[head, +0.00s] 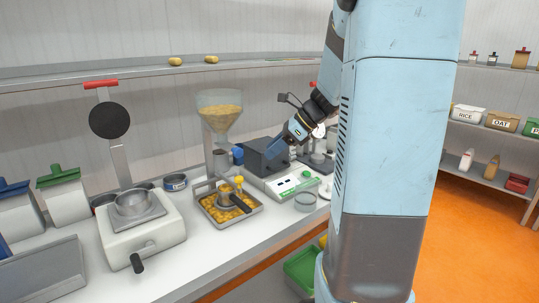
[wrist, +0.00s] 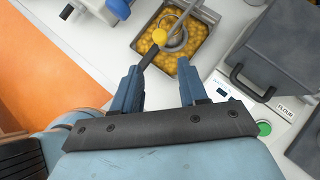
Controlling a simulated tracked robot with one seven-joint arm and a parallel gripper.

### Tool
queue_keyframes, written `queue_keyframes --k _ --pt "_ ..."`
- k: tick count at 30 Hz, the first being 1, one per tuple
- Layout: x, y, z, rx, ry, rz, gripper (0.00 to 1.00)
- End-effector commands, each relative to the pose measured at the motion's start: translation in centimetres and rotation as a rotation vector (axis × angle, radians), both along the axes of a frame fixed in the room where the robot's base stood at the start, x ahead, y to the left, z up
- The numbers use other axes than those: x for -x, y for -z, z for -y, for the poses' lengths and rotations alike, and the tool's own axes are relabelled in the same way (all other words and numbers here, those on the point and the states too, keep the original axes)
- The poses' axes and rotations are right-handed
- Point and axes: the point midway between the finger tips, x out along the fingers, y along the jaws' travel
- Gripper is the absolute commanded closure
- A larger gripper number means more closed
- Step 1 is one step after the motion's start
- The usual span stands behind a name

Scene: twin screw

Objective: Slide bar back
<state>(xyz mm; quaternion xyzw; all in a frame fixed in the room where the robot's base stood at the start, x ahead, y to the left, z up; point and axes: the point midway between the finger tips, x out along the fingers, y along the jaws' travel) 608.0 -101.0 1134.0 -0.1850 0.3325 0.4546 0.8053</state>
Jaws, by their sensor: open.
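My gripper (head: 276,149) points down and left beside the extruder-like machine with the grain hopper (head: 220,112). In the wrist view my gripper (wrist: 160,80) is open, with nothing between its two blue fingers. Just beyond the fingers is a short dark bar (wrist: 149,54) beside a yellow knob (wrist: 159,36), over a tray of yellow pieces (wrist: 205,16). In the head view the dark bar (head: 241,203) and yellow knob (head: 239,180) show at the machine's front, above the tray (head: 255,211). The bar's far end is hard to make out.
A dark grey box with a handle (wrist: 282,45) and a scale with a green button (wrist: 264,128) stand to the right. A white machine with a black crank (head: 138,262) stands to the left. A glass dish (head: 305,202) sits near the counter's front edge.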

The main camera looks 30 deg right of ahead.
Motion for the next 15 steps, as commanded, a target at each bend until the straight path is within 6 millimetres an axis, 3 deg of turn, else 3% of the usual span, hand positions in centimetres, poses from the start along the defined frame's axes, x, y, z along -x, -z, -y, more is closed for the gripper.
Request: queue_keyframes --k 2,12,15 --pt "-0.2 0.7 0.3 -0.021 -0.016 -0.008 0.65" --pt "-1.2 5.1 3.2 -0.269 -0.193 0.028 0.98" --pt "-1.4 6.3 4.5 -0.362 -0.232 0.071 1.00"
